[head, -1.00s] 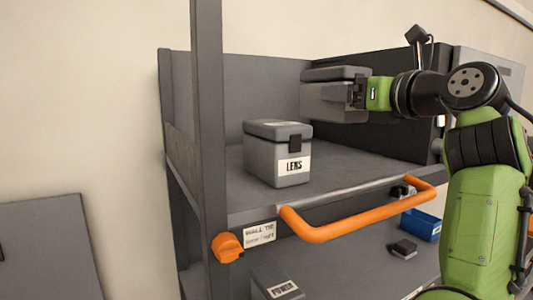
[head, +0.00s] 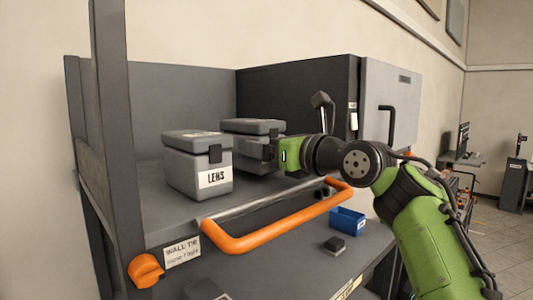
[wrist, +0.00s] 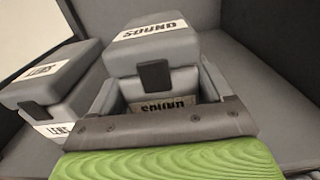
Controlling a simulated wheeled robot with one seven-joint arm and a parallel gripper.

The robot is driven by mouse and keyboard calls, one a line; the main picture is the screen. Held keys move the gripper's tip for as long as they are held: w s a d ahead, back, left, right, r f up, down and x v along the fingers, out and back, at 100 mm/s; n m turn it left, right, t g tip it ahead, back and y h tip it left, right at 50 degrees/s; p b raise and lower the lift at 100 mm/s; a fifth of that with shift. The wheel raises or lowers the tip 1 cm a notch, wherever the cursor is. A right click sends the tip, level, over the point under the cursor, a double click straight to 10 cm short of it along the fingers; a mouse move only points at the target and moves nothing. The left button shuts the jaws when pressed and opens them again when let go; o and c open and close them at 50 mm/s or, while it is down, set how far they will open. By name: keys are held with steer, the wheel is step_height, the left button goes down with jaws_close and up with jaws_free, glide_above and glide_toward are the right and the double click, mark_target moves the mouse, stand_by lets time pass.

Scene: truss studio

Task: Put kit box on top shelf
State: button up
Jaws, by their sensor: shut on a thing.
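The kit box in my gripper is a grey case with a dark latch and a SOUND label, seen close up in the wrist view (wrist: 155,52). In the head view this SOUND box (head: 254,128) is at the top shelf (head: 170,208), behind and right of a LENS box. My gripper (head: 274,152) is shut on the SOUND box from its front right side. In the wrist view the gripper (wrist: 155,110) spans the box's front.
A grey LENS box (head: 198,165) stands close left of the SOUND box. An orange handle (head: 275,230) runs along the shelf front. A dark cabinet (head: 300,95) closes the right side. A blue bin (head: 347,220) and a small dark block (head: 334,245) sit on the lower surface.

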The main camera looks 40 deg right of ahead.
steer(key=shift+f, duration=0.6)
steer(key=shift+f, duration=0.15)
steer(key=o, duration=1.4)
steer(key=shift+s+d, duration=0.1)
steer(key=shift+s, duration=0.2)
steer(key=s+b, duration=0.3)
steer(key=s, duration=0.8)
steer(key=shift+s+b, duration=0.2)
steer(key=shift+b, duration=0.15)
steer(key=shift+d, duration=0.1)
